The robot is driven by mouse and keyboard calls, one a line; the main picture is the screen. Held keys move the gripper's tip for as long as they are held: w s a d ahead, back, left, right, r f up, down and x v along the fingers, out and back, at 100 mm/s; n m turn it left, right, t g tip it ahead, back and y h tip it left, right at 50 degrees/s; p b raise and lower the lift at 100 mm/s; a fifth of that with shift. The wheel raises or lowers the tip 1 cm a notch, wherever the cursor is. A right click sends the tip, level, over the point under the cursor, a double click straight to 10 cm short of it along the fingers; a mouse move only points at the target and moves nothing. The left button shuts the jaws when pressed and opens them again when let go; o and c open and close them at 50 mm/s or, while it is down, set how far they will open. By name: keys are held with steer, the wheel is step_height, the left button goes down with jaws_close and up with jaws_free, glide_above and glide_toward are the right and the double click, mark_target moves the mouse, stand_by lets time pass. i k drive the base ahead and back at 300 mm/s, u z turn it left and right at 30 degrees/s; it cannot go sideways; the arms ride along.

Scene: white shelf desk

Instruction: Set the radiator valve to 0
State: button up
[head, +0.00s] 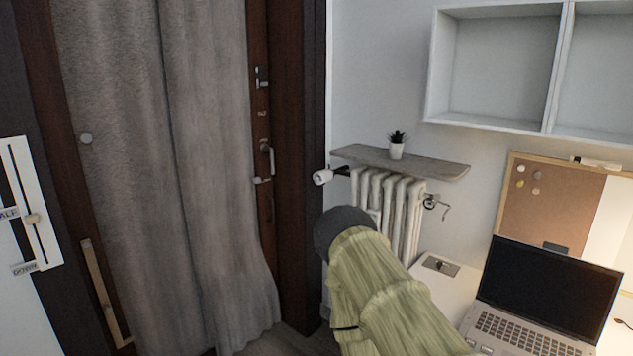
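The radiator (389,200) is white and ribbed and stands against the wall under a small grey shelf. Its white valve knob (322,177) sticks out at its upper left end, on a dark fitting, close to the dark door frame. The numbers on the knob are too small to read, so I cannot tell its setting. My arm, green with a dark rounded joint, rises from the bottom and covers the lower part of the radiator. The joint is below the valve knob in the picture, with a visible gap. My gripper's fingers do not show.
A grey shelf (402,161) with a small potted plant (397,146) sits just above the radiator. A metal fitting (432,202) is at its right end. A desk (444,287) with an open laptop (545,292) stands at right. A grey curtain (205,165) hangs left.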

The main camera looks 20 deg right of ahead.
mark_target(323, 176)
steer(key=k, duration=0.6)
steer(key=z, duration=0.35)
steer(key=i, duration=1.75)
steer(key=u, duration=0.45)
